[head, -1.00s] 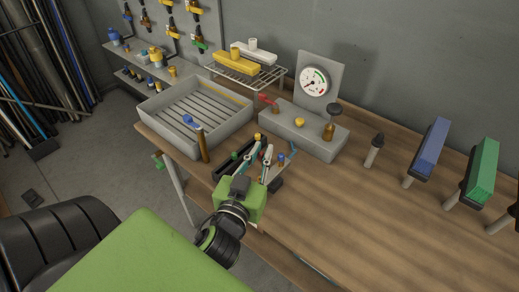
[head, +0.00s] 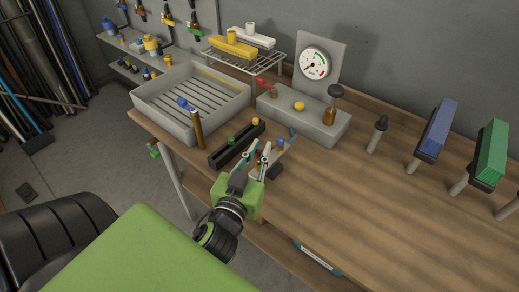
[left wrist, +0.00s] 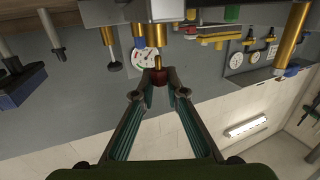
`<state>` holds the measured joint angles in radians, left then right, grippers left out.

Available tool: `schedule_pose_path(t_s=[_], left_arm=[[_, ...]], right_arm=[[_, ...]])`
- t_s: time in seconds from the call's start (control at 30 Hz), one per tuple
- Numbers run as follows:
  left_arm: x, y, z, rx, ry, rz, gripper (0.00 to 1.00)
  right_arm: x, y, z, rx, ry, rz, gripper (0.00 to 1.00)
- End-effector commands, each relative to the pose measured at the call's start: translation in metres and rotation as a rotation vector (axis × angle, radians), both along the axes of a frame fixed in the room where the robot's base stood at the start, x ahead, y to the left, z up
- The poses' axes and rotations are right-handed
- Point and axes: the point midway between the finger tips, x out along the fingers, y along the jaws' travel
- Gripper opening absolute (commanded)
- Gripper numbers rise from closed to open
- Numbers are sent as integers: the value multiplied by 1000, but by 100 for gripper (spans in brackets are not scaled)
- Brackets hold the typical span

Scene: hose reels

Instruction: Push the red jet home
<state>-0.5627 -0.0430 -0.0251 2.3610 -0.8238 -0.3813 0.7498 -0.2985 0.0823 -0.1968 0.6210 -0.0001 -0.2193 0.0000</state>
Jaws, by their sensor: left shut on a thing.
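In the head view the fingers mostly hide the jet. Whether the red jet touches the block or sits in a hole cannot be told. My right gripper is out of view.
A dark narrow rack (head: 225,153) with green and yellow tops lies left of the gripper. Behind are a grey slatted tray (head: 165,112), a grey box with a gauge (head: 313,63), and a wire shelf (head: 270,62). The bench to the right front is clear.

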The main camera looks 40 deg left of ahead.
Motion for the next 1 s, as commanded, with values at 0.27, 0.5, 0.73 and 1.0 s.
schedule_pose_path(t_s=[0.27, 0.5, 0.73, 1.0], left_arm=[[0, 0, 1, -2, -1, 1, 2], [0, 0, 0, 0, -1, 0, 2], [0, 0, 0, 0, -1, 0, 2], [0, 0, 0, 0, 0, -6, 2]], right_arm=[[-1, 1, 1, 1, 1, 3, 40], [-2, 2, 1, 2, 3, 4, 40], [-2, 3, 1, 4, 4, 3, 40], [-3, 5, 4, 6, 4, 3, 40]])
